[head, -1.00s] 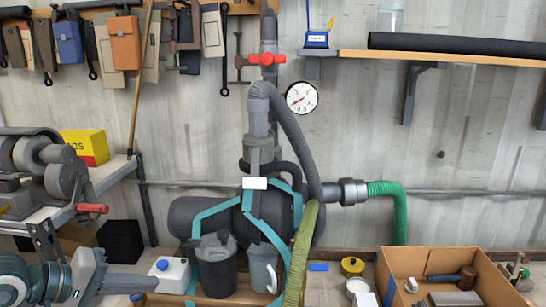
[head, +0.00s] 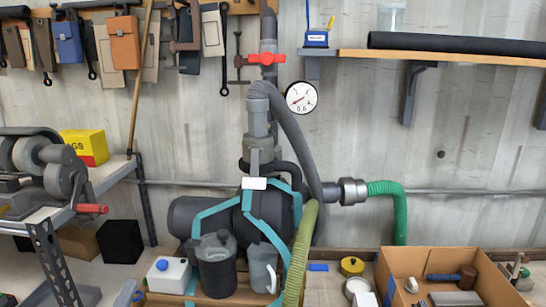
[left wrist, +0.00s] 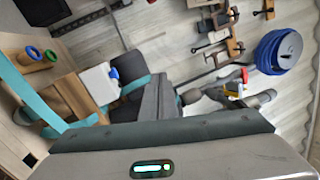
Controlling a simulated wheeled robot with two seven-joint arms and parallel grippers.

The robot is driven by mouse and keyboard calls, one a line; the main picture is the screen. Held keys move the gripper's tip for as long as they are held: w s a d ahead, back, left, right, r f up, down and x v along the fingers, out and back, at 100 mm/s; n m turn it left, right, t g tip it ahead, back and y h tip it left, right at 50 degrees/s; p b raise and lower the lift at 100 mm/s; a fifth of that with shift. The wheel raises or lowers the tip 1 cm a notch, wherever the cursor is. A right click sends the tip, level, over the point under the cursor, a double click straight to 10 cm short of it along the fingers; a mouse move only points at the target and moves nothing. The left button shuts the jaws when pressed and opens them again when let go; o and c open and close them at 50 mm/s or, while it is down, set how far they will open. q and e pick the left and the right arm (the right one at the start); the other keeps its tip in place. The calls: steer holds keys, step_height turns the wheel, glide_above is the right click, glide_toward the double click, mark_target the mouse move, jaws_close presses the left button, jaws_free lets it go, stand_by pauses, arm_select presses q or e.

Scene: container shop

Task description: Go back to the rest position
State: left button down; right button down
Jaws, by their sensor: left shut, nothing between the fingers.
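In the head view, I cannot make out the left gripper at the lower left. My right gripper shows in neither view.
A metal-legged shelf (head: 88,200) with a machine stands at the left. A pump (head: 205,215) with hoses stands in the middle. An open cardboard box (head: 400,262) holds tools at the right.

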arm_select(q)
steer(key=s+a+f+n+g+y, duration=0.15)
steer(key=s+f+n+g, duration=0.35)
steer(key=f, duration=0.5)
steer(key=s+f+n+g+y, duration=0.2)
steer(key=s+f+n+g, duration=0.2)
steer(key=f+n, duration=0.45)
steer(key=s+d+f+n+g+h, duration=0.2)
steer(key=s+d+f+n+g, duration=0.15)
steer(key=s+f, duration=0.5)
steer(key=s+d+f+n+g+h, duration=0.2)
steer(key=s+d+f+g, duration=0.35)
steer(key=s, duration=0.55)
step_height(320, 180, down, 29)
steer(key=s+a+f+g, duration=0.1)
steer(key=s+f, duration=0.7)
steer(key=s, duration=0.1)
steer(key=s+a+f, duration=0.2)
steer(key=s+f, duration=0.7)
steer(key=shift+s+a+m+g, duration=0.25)
steer(key=shift+a+m+g, duration=0.05)
steer(key=shift+m+g, duration=0.1)
steer(key=shift+f+y, duration=0.1)
steer(key=shift+y, duration=0.15)
